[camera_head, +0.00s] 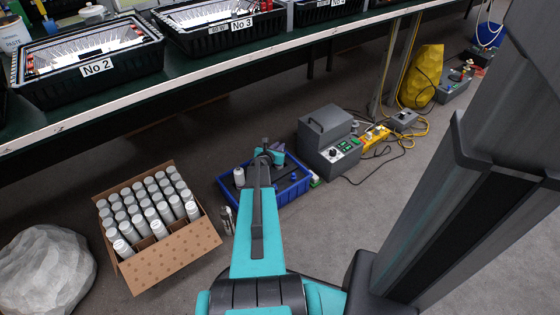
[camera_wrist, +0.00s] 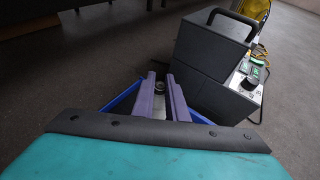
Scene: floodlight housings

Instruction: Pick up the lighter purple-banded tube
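My gripper (camera_head: 272,156) is above the blue tray (camera_head: 304,196) on the floor. In the wrist view its two purple fingers (camera_wrist: 162,92) stand apart, with a small dark round end (camera_wrist: 159,86) showing between or beyond their tips. I cannot tell whether that end belongs to a tube or touches the fingers. A white tube or bottle (camera_head: 239,177) stands at the tray's left. No purple band can be made out on any tube. My arm hides much of the tray.
A cardboard box (camera_head: 175,255) of several white-capped tubes stands left of the tray. A grey machine (camera_head: 325,130) stands close at the tray's right, with cables beyond. A green bench (camera_head: 190,70) holds black crates behind. A pale rock-like lump (camera_head: 45,270) lies far left.

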